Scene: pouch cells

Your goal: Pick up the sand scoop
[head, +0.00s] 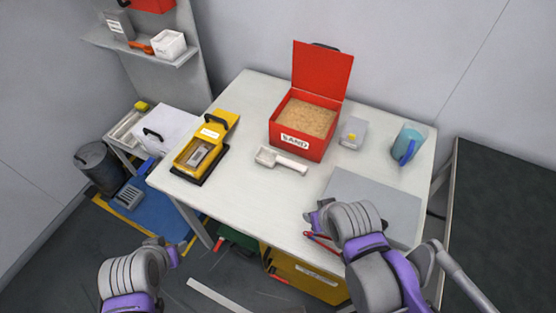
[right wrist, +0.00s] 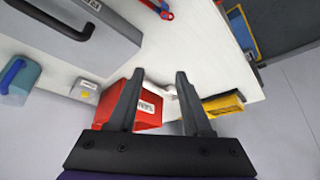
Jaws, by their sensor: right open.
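The sand scoop (head: 281,160) is pale, with a square bowl at its left and a handle to the right. It lies on the white table in front of the red sand box (head: 289,145). In the right wrist view, a pale part of the scoop (right wrist: 163,89) shows beyond my fingertips, between them. My right gripper (right wrist: 159,77) is open and empty, apart from the scoop. In the head view my right arm is over the table's front right, and its fingers are not clear. My left arm (head: 140,275) is low at the front left; its fingers cannot be made out.
The sand box's lid stands open. A yellow case (head: 190,172) is left of the scoop. A grey flat case (head: 395,205), a small grey box (head: 353,132) and a blue jug (head: 407,142) are to the right. A red-handled tool (head: 322,242) lies at the front edge. Table around the scoop's front is clear.

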